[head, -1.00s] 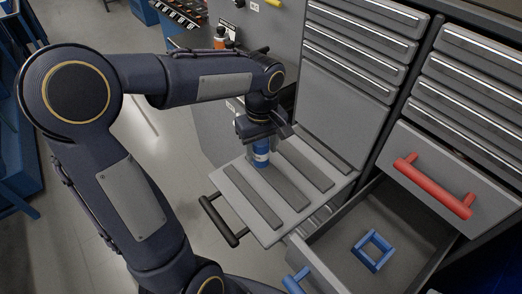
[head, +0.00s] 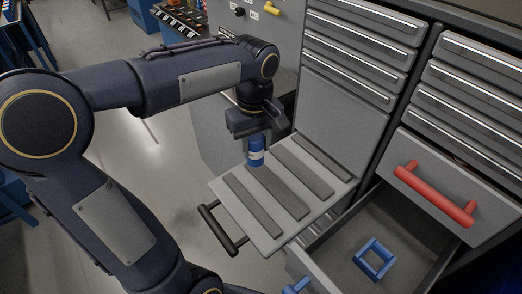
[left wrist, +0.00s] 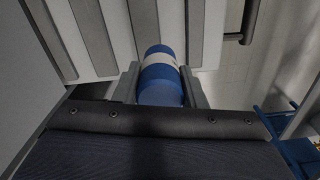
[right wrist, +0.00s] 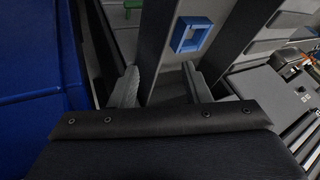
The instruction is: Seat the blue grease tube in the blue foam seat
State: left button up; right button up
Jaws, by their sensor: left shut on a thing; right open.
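The blue grease tube (head: 256,152), blue with a pale band, is upright in my left gripper (head: 257,136) over the pull-out shelf. The left wrist view shows the tube (left wrist: 161,76) between the two fingers, which are shut on it. Whether its base touches the shelf is hard to tell. The blue foam seat (head: 386,261) is a square open frame on the floor of the open drawer at lower right, with nothing in it. The seat also shows in the right wrist view (right wrist: 205,37), ahead of my right gripper (right wrist: 160,80), which is open and empty.
The grey shelf (head: 262,240) has dark strips and a black handle (head: 221,229). The open drawer (head: 400,214) lies to its right, with a blue handle (head: 296,287) in front. A red handle (head: 435,194) sits on the panel above. The drawer floor around the seat is clear.

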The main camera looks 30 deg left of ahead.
jog(key=shift+f+b, duration=0.8)
jog(key=shift+f, duration=0.1)
jog(key=shift+c, duration=0.7)
pick_arm(q)
jog(key=s+a+r, duration=0.2)
jog(key=s+r, duration=0.5)
jog(key=s, duration=0.4)
jog(key=shift+s+r, duration=0.35)
jog(key=shift+s, duration=0.05)
pick_arm(e)
jog(key=shift+s, duration=0.1)
